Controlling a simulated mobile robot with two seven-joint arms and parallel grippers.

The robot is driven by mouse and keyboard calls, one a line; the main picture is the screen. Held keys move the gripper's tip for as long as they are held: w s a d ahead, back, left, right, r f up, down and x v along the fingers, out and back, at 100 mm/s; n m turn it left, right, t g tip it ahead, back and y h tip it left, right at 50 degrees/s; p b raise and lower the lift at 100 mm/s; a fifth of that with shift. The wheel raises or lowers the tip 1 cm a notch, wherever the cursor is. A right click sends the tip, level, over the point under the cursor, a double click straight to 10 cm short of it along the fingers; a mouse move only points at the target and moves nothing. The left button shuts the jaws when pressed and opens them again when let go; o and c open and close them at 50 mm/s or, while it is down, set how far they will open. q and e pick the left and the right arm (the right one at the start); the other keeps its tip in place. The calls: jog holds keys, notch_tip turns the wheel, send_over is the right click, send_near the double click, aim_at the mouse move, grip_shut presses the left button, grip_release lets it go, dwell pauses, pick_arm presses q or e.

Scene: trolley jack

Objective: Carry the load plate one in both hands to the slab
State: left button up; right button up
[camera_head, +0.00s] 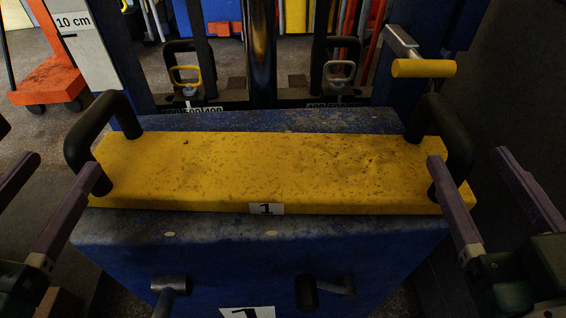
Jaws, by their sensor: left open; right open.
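The yellow load plate (250,170), labelled 1, lies flat on top of a worn blue block (250,240) whose front also bears a label 1. The plate has a black handle at each end, a left handle (75,140) and a right handle (461,140). My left gripper (62,165) is open, with its fingers spread near the left handle. My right gripper (468,158) is open, with its fingers to either side of the right handle. Neither jaw is shut on a handle. I cannot tell which surface is the slab.
Behind the plate stand a dark upright column (262,50) and lifting rings, one yellow (187,75). A yellow-gripped lever (424,68) is at the back right. Two pegs stick out of the block's front. An orange wheeled trolley (48,80) stands at the back left.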

aim_at(85, 115)
pick_arm(q)
jog(key=w, duration=0.8)
jog(key=shift+w+d, duration=0.25)
jog(key=shift+d, duration=0.1)
pick_arm(e)
jog(key=w, duration=0.8)
jog(key=shift+w+d, duration=0.25)
jog(key=shift+d, duration=0.05)
pick_arm(q)
grip_shut()
pick_arm(e)
grip_shut()
pick_arm(q)
jog(key=shift+r, duration=0.35)
pick_arm(e)
jog(key=shift+r, duration=0.3)
pick_arm(q)
jog(key=shift+s, duration=0.1)
pick_arm(e)
jog(key=shift+s, duration=0.1)
